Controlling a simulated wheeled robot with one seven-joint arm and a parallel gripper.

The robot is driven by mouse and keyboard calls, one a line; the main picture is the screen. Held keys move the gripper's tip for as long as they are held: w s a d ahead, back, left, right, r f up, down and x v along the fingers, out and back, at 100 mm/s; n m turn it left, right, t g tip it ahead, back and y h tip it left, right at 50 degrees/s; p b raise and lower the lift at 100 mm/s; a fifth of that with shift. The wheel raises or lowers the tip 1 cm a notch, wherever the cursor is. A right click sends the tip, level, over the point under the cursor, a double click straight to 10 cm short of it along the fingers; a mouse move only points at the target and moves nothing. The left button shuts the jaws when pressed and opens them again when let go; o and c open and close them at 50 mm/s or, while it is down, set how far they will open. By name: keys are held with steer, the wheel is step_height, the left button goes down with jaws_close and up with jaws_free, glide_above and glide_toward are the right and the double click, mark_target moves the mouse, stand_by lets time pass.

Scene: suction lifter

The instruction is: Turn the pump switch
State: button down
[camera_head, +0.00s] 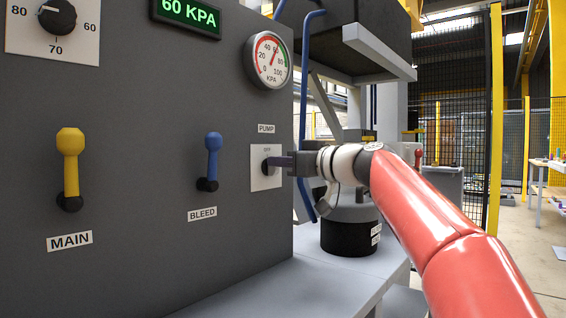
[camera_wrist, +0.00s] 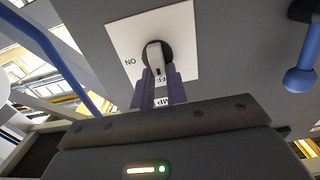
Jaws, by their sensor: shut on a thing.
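The pump switch is a dark round knob on a white plate (camera_head: 258,178) below the PUMP label on the grey panel. My gripper (camera_head: 270,162) reaches it from the right, at the plate. In the wrist view, the fingers (camera_wrist: 159,72) are shut on the light-coloured handle of the pump switch (camera_wrist: 154,52). The handle lies in line with the OFF mark, which is partly hidden between the fingers. The ON mark shows at the left of the plate (camera_wrist: 124,35) in the wrist view; my gripper hides that side in the head view.
A blue bleed lever (camera_head: 213,150) and a yellow main lever (camera_head: 69,165) stand upright to the left. A gauge (camera_head: 268,60) and a 60 KPA display (camera_head: 187,13) sit above. A black cylinder (camera_head: 349,236) stands on a grey shelf below my arm.

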steer(key=shift+m, duration=0.3)
steer(key=m+p, duration=0.1)
steer(key=m, duration=0.4)
steer(key=f+m+p, duration=0.1)
steer(key=m, duration=0.5)
steer(key=w+d+m, duration=0.1)
steer(key=m, duration=0.5)
steer(key=shift+f+p, duration=0.15)
steer(key=shift+p, duration=0.25)
steer(key=shift+f, duration=0.1)
steer(key=c, duration=1.4)
jaws_free()
steer(key=b+v, duration=0.1)
steer(key=v, duration=0.6)
steer(key=shift+s+d+b, duration=0.2)
steer(key=shift+d+b, duration=0.1)
steer(key=shift+b, duration=0.1)
